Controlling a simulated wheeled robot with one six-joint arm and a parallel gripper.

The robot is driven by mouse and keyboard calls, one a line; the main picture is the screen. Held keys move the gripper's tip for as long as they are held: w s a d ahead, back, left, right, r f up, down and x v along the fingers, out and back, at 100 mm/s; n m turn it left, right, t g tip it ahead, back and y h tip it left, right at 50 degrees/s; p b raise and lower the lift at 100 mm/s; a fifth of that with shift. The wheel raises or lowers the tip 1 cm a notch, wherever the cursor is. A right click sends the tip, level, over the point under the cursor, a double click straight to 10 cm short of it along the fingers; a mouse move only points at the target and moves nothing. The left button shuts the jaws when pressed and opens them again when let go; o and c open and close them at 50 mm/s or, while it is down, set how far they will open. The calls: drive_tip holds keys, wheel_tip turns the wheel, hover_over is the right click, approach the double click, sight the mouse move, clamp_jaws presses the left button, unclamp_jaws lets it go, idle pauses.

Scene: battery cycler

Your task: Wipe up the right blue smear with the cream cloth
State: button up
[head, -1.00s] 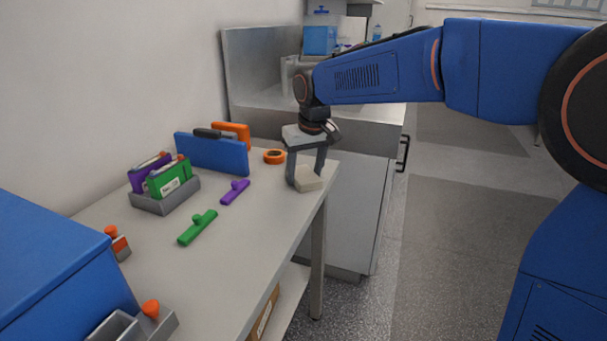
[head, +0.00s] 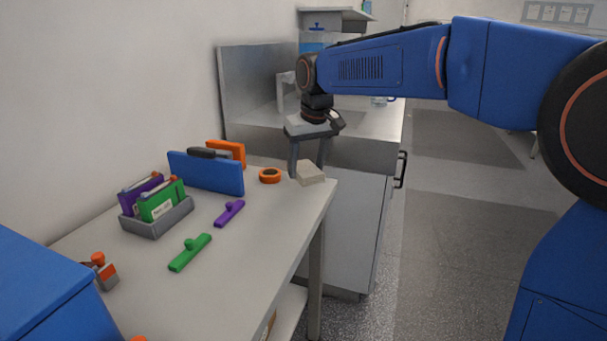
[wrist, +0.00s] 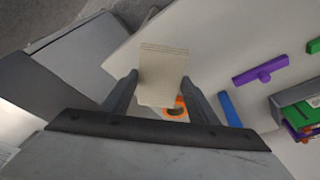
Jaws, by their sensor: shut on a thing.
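The cream cloth (head: 311,174) is a pale folded block at the far right corner of the table. My gripper (head: 308,170) points down and is shut on it, with one finger on each side. The wrist view shows the cloth (wrist: 163,72) between the two fingers of the gripper (wrist: 163,88), over the table's edge. I cannot tell clearly how high it is above the table. I see no blue smear in either current view.
On the table (head: 255,235) are an orange tape roll (head: 269,176), a standing blue panel (head: 206,172), a grey tray (head: 157,219), a purple tool (head: 229,213) and a green tool (head: 190,252).

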drive_tip(key=shift+r, duration=1.05)
